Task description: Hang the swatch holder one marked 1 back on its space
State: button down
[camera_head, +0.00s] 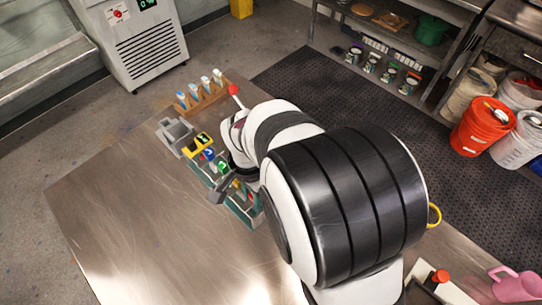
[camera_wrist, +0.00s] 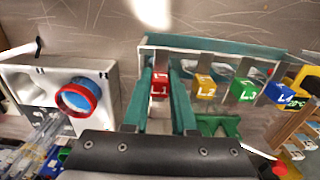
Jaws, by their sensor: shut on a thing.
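My gripper (camera_wrist: 160,105) is shut on the red swatch holder (camera_wrist: 159,84) marked 1, which sits between its two teal fingers in the wrist view. The red holder is at the left end of a teal rack (camera_wrist: 215,47), in line with a yellow holder (camera_wrist: 203,87) marked 2, a green one (camera_wrist: 243,91) marked 3 and a blue one (camera_wrist: 279,93) marked 4. I cannot tell whether the red holder rests on the rack or is held just above its space. In the head view my arm hides much of the rack and the red holder.
A white unit with a blue and red round part (camera_wrist: 78,97) stands left of the rack in the wrist view. In the head view, a grey tray (camera_head: 174,134) and a wooden stand (camera_head: 205,101) with several bottles stand beyond the rack. The table's left part (camera_head: 120,210) is clear.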

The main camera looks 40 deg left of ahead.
jog(key=c, duration=0.6)
grip_release()
jog(key=shift+c, duration=0.2)
jog(key=shift+r, duration=0.1)
notch_tip(320, 180, up, 16)
jog(key=shift+f, duration=0.2)
